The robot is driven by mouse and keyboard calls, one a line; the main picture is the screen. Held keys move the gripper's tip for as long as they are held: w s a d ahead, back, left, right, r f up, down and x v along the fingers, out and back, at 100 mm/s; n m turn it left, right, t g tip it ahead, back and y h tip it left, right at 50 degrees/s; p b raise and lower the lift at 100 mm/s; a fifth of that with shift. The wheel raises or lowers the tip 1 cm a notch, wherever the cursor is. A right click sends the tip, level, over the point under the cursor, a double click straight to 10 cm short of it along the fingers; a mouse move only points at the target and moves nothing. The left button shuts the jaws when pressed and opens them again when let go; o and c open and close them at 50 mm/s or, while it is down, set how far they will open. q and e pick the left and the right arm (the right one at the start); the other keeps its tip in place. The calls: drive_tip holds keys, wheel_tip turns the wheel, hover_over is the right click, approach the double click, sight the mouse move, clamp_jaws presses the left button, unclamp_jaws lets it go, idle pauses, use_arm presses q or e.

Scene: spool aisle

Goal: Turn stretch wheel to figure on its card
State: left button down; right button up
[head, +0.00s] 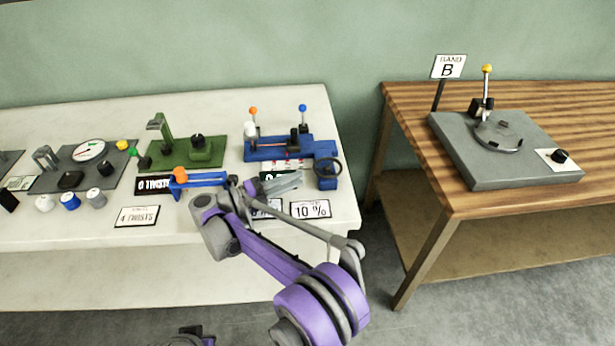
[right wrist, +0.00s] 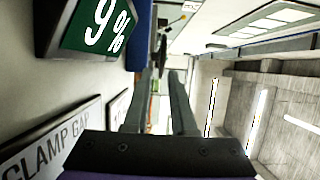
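The stretch wheel is a dark handwheel (head: 327,167) on the right end of a blue machine (head: 285,149). A card reading "10 %" (head: 311,209) stands in front of it. My left gripper's fingers do not show.
A "CLAMP GAP" card (right wrist: 50,140) is close beside my right gripper. A green device (head: 190,150) and a dial panel (head: 88,150) are further left. A wooden table (head: 450,190) stands right, across a gap.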

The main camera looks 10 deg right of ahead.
sight(325, 178)
drive_tip(key=shift+s+d+n+t+y+p, duration=0.15)
drive_tip(key=shift+d+n+t+y+p, duration=0.2)
drive_tip(key=shift+t, duration=0.35)
drive_tip(key=n+t+y, duration=0.1)
drive_tip(key=s+d+n+t+p, duration=0.1)
drive_tip(key=s+n+t+y+p, duration=0.1)
drive_tip(key=t, duration=0.1)
drive_tip(key=shift+s+d+f+y, duration=0.15)
drive_tip(key=shift+s+d+y, duration=0.1)
drive_tip(key=shift+y, duration=0.1)
drive_tip(key=s+n+t+y+p, duration=0.1)
drive_tip(key=s, duration=0.1)
drive_tip(key=s+d+n+t+y, duration=0.1)
drive_tip(key=s+n+y, duration=0.1)
drive_tip(key=s+n+t+y+p, duration=0.1)
drive_tip(key=s+t+y, duration=0.1)
drive_tip(key=shift+s+d+r+n+p, duration=0.25)
drive_tip(key=shift+d+r+p, duration=0.05)
drive_tip(key=shift+r+p, duration=0.1)
drive_tip(key=p+x, duration=0.1)
drive_tip(key=x, duration=0.9)
drive_tip(key=shift+w, duration=0.35)
clamp_jaws()
